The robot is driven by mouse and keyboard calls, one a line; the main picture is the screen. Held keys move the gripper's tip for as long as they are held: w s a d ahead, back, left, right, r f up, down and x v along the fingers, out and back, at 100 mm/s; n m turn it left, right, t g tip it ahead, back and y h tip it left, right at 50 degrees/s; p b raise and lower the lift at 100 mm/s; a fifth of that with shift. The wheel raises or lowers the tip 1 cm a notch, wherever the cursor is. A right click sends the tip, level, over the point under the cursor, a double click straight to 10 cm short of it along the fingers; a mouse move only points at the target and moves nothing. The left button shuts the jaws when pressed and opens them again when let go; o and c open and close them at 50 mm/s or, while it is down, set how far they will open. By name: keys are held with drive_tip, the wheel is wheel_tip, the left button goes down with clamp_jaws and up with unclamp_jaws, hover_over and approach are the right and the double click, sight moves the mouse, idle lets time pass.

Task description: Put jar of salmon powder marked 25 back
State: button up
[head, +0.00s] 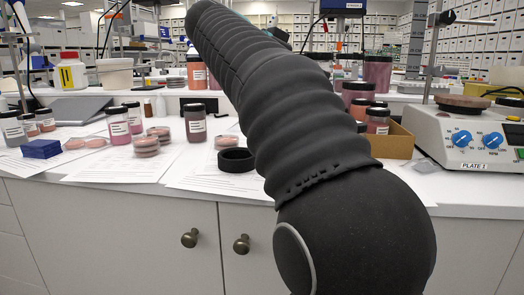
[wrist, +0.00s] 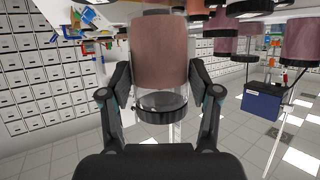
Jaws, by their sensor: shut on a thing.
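My gripper (wrist: 160,82) is shut on a jar of salmon powder (wrist: 160,50), with one finger on each side of it. The wrist view is upside down, so the jar's black lid (wrist: 160,112) shows at the bottom and the jar is roughly upright. No label shows on it, so its number cannot be read. In the head view my arm reaches over the counter and hides the gripper and the held jar. A similar salmon jar with a white label (head: 196,72) stands on the raised shelf left of my arm; its number is too small to read.
Several jars (head: 377,72) stand on the shelf right of my arm, and others (head: 377,118) by a cardboard box (head: 399,141). A black ring (head: 236,160), petri dishes (head: 145,146) and papers (head: 125,165) lie on the counter. A hotplate (head: 466,140) stands at right.

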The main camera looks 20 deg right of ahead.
drive_tip(key=shift+w+f, duration=0.2)
drive_tip(key=shift+f, duration=0.3)
drive_tip(key=shift+w+f, duration=0.15)
drive_tip(key=shift+f, duration=0.35)
drive_tip(key=shift+w+a+f+b, duration=0.45)
drive_tip(key=shift+w+a+f, duration=0.4)
drive_tip(key=shift+w+f, duration=0.9)
drive_tip(key=shift+w+a+f+b, duration=0.5)
drive_tip(key=shift+w+a+f, duration=0.35)
drive_tip(key=shift+w+f, duration=0.95)
drive_tip(key=shift+w+a+f+b, duration=0.45)
drive_tip(key=shift+w+a+f, duration=0.4)
drive_tip(key=shift+w+f, duration=0.9)
drive_tip(key=shift+s+f, duration=0.2)
drive_tip(key=shift+f, duration=0.15)
drive_tip(key=o, duration=1.3)
